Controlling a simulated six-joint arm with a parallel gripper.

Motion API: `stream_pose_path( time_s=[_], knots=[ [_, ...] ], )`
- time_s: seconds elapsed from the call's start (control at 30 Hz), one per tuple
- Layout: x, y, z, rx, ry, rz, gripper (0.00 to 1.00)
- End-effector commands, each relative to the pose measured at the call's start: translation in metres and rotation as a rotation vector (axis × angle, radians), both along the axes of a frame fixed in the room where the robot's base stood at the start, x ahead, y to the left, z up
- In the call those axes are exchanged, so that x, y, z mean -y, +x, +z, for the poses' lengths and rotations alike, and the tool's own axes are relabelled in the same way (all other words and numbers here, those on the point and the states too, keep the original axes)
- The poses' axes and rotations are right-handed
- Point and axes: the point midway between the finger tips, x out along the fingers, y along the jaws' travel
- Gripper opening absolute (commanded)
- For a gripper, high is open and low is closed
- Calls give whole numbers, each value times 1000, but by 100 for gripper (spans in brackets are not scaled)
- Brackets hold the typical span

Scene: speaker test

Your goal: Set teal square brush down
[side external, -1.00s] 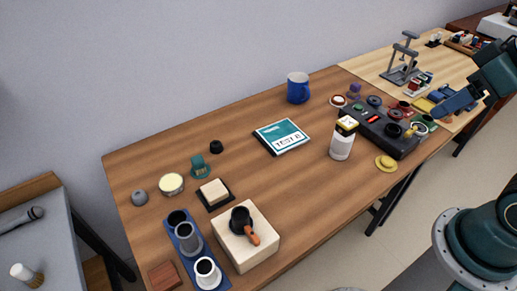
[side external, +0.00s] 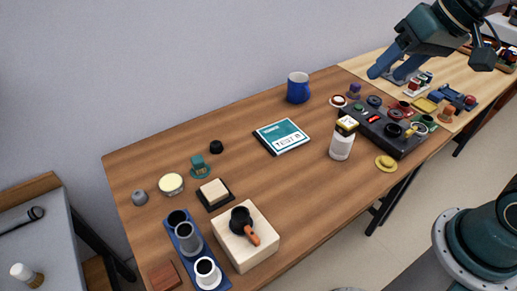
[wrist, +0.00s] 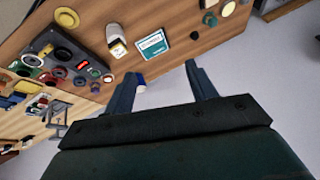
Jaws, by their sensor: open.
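A small teal piece (side external: 200,167) with a squarish upper part stands on a round teal base on the left half of the brown table; I cannot tell for certain that it is the square brush. It also shows small near the top of the wrist view (wrist: 210,20). My gripper (side external: 387,73) is open and empty, raised over the far right part of the work area, well away from the teal piece. In the wrist view my two blue fingers (wrist: 163,80) stand wide apart, with the blue mug partly hidden behind one of them.
A black control box (side external: 385,132), a white bottle (side external: 341,146) and the blue mug (side external: 298,88) stand on the right half. A TEST box (side external: 281,136) lies mid-table. A pale block (side external: 262,257) and blue tray (side external: 222,281) are at front left. Bare wood lies between.

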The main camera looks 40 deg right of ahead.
Motion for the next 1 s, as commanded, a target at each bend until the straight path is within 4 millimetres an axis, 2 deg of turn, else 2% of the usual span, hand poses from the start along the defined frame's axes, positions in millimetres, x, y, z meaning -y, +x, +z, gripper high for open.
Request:
stream_pose_path(
  time_s=[0.1,0.47,0.77,1.0],
  knots=[
    [-10,28,-2,-25,68,-41,56],
    [-41,106,-20,-117,287,-173,56],
    [-65,165,-50,-228,476,-295,56],
    [-83,205,-83,-341,627,-399,56]
  ],
)
